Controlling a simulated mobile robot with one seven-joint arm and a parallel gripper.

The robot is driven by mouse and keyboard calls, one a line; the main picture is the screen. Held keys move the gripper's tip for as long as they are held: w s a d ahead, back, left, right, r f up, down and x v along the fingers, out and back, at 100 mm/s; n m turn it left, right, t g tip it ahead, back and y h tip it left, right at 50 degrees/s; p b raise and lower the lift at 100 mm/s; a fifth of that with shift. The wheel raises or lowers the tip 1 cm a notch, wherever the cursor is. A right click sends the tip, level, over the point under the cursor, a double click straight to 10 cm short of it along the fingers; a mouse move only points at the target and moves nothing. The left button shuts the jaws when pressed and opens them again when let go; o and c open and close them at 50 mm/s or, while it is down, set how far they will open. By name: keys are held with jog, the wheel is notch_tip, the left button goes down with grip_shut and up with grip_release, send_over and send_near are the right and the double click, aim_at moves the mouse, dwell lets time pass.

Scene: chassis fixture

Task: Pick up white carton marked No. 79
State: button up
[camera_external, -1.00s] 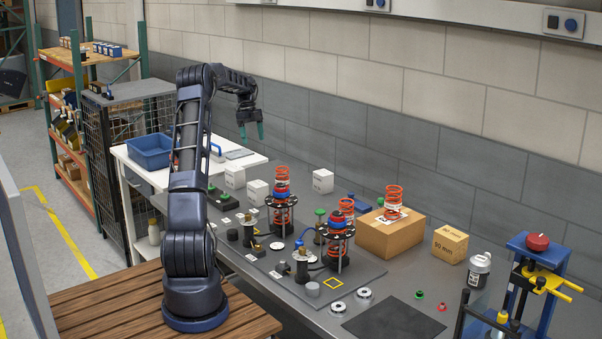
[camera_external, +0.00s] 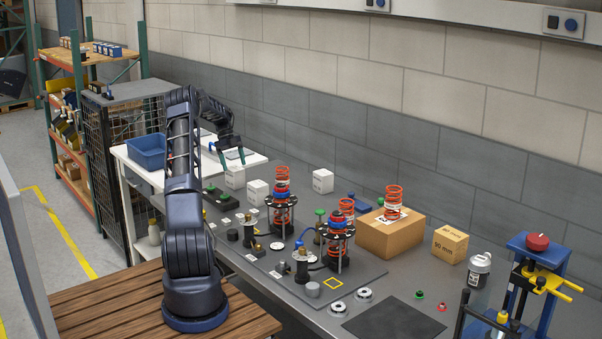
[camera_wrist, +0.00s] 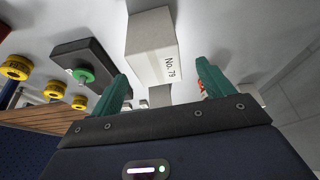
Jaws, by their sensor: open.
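The white carton marked No. 79 (camera_wrist: 154,48) is in the wrist view, between and beyond the fingertips, its label readable on the near side. In the external view a white carton (camera_external: 235,179), which appears to be the same one, stands at the back left of the bench. My gripper (camera_external: 232,161) is just above it, fingers pointing down. In the wrist view my gripper (camera_wrist: 162,73) is open and empty, with one green finger on each side of the carton's near end. I cannot tell the exact gap to the carton.
Two more white cartons (camera_external: 257,193) and (camera_external: 323,181) stand to the right. A dark block with a green knob (camera_wrist: 84,74) lies left of the carton in the wrist view. Orange spring assemblies (camera_external: 281,190) stand nearby. The wall (camera_external: 300,120) is close behind.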

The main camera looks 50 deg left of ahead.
aim_at(234, 168)
jog(key=shift+x, duration=2.7)
jog(key=shift+s+a, duration=0.15)
jog(key=c, duration=1.3)
jog(key=shift+r, duration=0.1)
